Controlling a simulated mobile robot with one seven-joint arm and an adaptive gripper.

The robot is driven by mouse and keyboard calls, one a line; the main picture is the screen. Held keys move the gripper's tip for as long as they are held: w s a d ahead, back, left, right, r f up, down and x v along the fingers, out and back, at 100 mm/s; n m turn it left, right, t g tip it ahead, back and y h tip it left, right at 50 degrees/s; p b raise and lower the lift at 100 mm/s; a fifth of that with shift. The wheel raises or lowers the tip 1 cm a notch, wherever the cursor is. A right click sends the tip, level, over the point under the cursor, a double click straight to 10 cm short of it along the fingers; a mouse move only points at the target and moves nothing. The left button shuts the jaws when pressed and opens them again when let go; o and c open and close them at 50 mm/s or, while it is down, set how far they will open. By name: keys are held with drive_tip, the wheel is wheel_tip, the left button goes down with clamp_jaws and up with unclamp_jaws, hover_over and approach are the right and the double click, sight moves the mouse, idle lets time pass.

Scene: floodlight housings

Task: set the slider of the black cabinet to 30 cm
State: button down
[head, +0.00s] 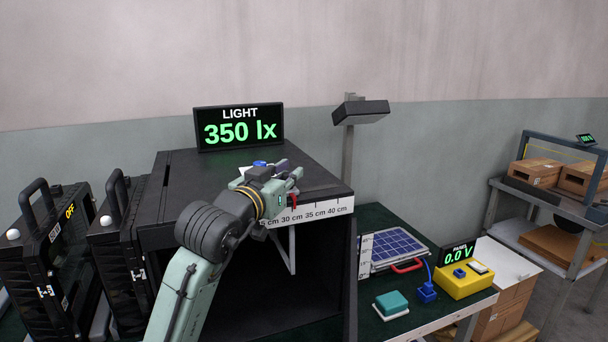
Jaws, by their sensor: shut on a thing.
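The black cabinet (178,196) stands open at the front, with a slot in its top and a white scale strip (338,207) along the top front edge. The labels 30, 35 and 40 cm are readable; those to the left are partly hidden by my arm. My gripper (290,178) is at the cabinet top directly above the pointer, shut on the slider. The slider's grip is mostly hidden by the fingers.
A lamp (360,111) on a post stands behind right. Black floodlight housings (52,255) stand at left. The right table holds a solar panel (397,245), a teal block (391,303) and a yellow box (464,281).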

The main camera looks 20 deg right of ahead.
drive_tip(key=shift+a, duration=0.3)
drive_tip(key=c, duration=1.5)
unclamp_jaws()
drive_tip(key=shift+o, duration=0.2)
drive_tip(key=v, duration=1.2)
